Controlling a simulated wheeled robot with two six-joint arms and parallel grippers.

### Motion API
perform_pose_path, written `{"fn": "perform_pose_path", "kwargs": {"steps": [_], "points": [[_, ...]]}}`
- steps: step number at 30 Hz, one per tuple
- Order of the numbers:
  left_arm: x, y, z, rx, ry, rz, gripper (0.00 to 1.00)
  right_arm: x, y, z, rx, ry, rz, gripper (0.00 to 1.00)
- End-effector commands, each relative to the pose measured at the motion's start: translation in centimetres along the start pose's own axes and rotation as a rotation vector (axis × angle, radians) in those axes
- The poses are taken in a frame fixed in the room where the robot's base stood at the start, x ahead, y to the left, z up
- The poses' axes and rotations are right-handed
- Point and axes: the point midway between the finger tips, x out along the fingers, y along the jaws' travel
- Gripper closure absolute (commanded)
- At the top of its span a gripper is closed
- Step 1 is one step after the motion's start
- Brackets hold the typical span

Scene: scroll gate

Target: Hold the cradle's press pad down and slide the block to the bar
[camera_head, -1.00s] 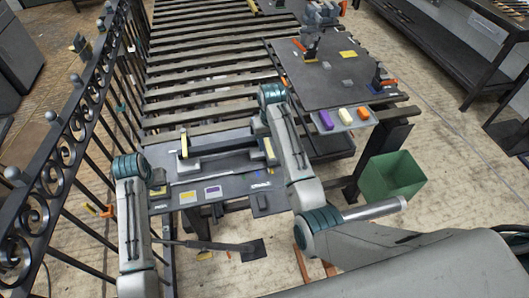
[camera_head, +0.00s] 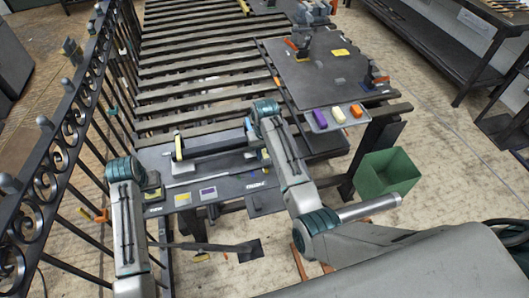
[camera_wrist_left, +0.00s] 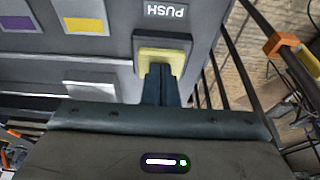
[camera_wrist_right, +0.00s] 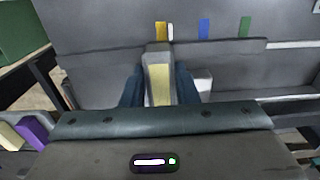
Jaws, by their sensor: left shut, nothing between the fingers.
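In the left wrist view my left gripper (camera_wrist_left: 160,78) is shut and empty, its fingertips at the yellow press pad (camera_wrist_left: 176,58) beside a PUSH label; contact pressure cannot be seen. The pad also shows in the head view (camera_head: 151,194). In the right wrist view my right gripper (camera_wrist_right: 159,88) has one finger on each side of a grey block (camera_wrist_right: 158,55) with a yellow stripe, and appears closed on it. In the head view the right fingers are mostly hidden by the arm. A dark upright piece with yellow (camera_head: 178,146) stands at the far left of the fixture.
The fixture plate (camera_head: 225,188) bears a yellow tile (camera_head: 183,199) and a purple tile (camera_head: 208,193). Yellow, blue (camera_wrist_right: 204,28) and green (camera_wrist_right: 245,26) marks lie beyond the block. A wrought railing (camera_head: 60,150) runs at left; a green bin (camera_head: 385,178) stands at right.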

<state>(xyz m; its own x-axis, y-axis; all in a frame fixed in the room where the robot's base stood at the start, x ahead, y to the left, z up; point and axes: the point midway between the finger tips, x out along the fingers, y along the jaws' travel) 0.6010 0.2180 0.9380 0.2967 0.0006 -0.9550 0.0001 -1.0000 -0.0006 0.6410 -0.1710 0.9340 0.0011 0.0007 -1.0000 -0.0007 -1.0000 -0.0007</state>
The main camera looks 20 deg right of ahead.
Motion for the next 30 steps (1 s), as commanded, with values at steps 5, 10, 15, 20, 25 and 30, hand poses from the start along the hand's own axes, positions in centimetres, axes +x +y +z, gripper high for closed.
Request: {"fn": "perform_pose_path", "kwargs": {"steps": [5, 10, 15, 20, 25, 30], "points": [[0.2, 0.0, 0.2, 0.000, -0.004, 0.000, 1.00, 0.0, 0.6, 0.0, 0.000, 0.000, 0.001, 1.00], [0.2, 0.0, 0.2, 0.000, -0.005, -0.001, 1.00, 0.0, 0.5, 0.0, -0.001, 0.000, 0.000, 1.00], [0.2, 0.0, 0.2, 0.000, -0.005, 0.000, 1.00, 0.0, 0.5, -0.1, -0.001, 0.000, 0.000, 0.51], [0.2, 0.0, 0.2, 0.000, -0.005, 0.000, 1.00, 0.0, 0.5, 0.0, -0.001, 0.000, 0.000, 0.51], [0.2, 0.0, 0.2, 0.000, -0.005, 0.000, 1.00, -0.5, 0.5, -0.1, -0.001, 0.001, 0.000, 0.51], [0.2, 0.0, 0.2, 0.000, -0.005, 0.000, 1.00, -3.1, 0.5, -0.1, 0.000, 0.004, -0.001, 0.51]]}}
